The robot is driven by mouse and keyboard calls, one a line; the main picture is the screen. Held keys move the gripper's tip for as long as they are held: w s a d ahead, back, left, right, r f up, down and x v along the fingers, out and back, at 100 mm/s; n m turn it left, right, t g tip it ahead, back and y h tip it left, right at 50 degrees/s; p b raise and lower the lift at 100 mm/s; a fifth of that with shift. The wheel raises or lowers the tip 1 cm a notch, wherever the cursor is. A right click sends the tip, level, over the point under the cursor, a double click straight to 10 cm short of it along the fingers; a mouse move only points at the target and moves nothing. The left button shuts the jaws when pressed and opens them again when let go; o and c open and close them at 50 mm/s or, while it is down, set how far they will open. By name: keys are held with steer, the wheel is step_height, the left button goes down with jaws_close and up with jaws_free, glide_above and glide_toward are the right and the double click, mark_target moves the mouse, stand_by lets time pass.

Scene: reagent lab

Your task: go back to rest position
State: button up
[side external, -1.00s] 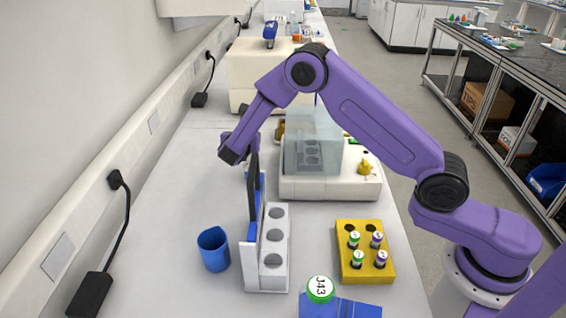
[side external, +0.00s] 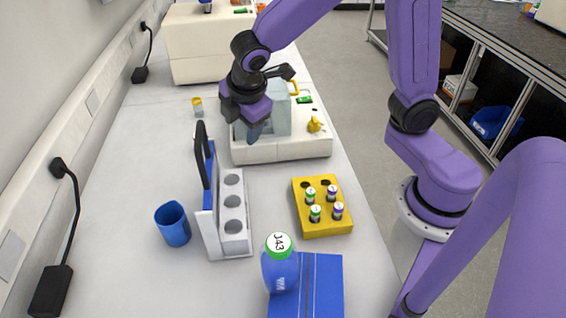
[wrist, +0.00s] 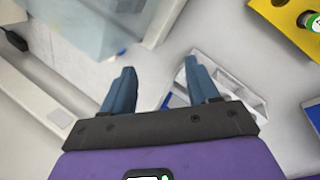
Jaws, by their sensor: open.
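My gripper (side external: 254,130) is raised in front of the white machine with the clear cover in the side external view. In the wrist view my gripper (wrist: 158,82) shows two blue fingers spread apart, with nothing between them. It is open and empty. The purple arm is bent, with the gripper hanging over the bench.
The white machine (side external: 290,150) stands behind a white rack with a black handle (side external: 236,240). A yellow block (side external: 325,228) holds several vials. A blue cup (side external: 173,232), a J43 bottle (side external: 281,272) and a blue box (side external: 322,285) are nearer. Bench left of the rack is mostly clear.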

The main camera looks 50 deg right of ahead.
steer(key=s+d+m+g+y, duration=0.1)
steer(key=s+d+m+g, duration=0.1)
steer(key=s, duration=0.9)
steer(key=s+d+m+g+y, duration=0.1)
steer(key=s+d, duration=0.3)
steer(key=s, duration=0.8)
steer(key=shift+d+r+m+g, duration=0.15)
steer(key=shift+d+m+g, duration=0.15)
steer(key=shift+m+g, duration=0.15)
